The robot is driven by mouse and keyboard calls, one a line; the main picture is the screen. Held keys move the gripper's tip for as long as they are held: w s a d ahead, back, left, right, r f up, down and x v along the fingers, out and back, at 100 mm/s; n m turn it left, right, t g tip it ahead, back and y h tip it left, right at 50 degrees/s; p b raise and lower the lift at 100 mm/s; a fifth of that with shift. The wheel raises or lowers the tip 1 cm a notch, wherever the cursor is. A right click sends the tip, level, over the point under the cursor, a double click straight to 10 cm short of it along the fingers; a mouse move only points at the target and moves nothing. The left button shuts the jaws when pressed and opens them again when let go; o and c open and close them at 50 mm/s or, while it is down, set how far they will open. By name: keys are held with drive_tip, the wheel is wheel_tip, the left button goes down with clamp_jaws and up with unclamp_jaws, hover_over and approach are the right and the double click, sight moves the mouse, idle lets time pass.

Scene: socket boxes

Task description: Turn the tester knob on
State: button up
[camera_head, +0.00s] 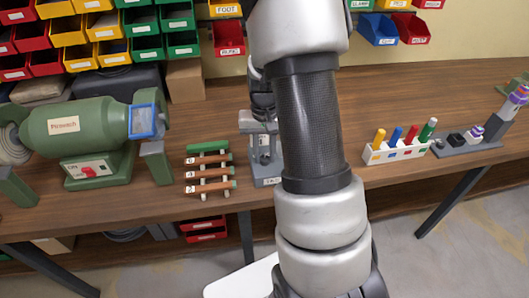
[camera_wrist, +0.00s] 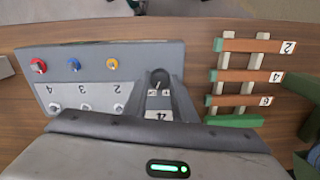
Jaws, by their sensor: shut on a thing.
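The tester (camera_head: 265,181) is a grey unit on the bench, largely hidden behind my arm in the head view. In the wrist view its grey panel (camera_wrist: 40,80) carries red (camera_wrist: 38,66), blue (camera_wrist: 74,64) and yellow (camera_wrist: 112,63) round parts on the left, with upside-down number labels below. My gripper (camera_wrist: 160,82) reaches down to the tester and is shut on a small dark round part, seemingly the tester knob (camera_wrist: 159,76). The fingers largely hide it, and its turn position cannot be told. In the head view my gripper (camera_head: 262,110) shows beside the arm.
A rack of wooden-bodied numbered pieces (camera_head: 208,173) stands just left of the tester. A green grinder-like machine (camera_head: 85,135) is farther left. A white block with coloured pegs (camera_head: 395,153) and a grey stand (camera_head: 470,145) are at right. Coloured bins hang behind.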

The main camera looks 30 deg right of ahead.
sight(264, 158)
drive_tip(key=shift+m, duration=0.5)
drive_tip(key=o, duration=1)
drive_tip(key=shift+o, duration=0.2)
drive_tip(key=shift+r, duration=0.1)
wheel_tip(264, 158, up, 17)
drive_tip(key=p, duration=0.2)
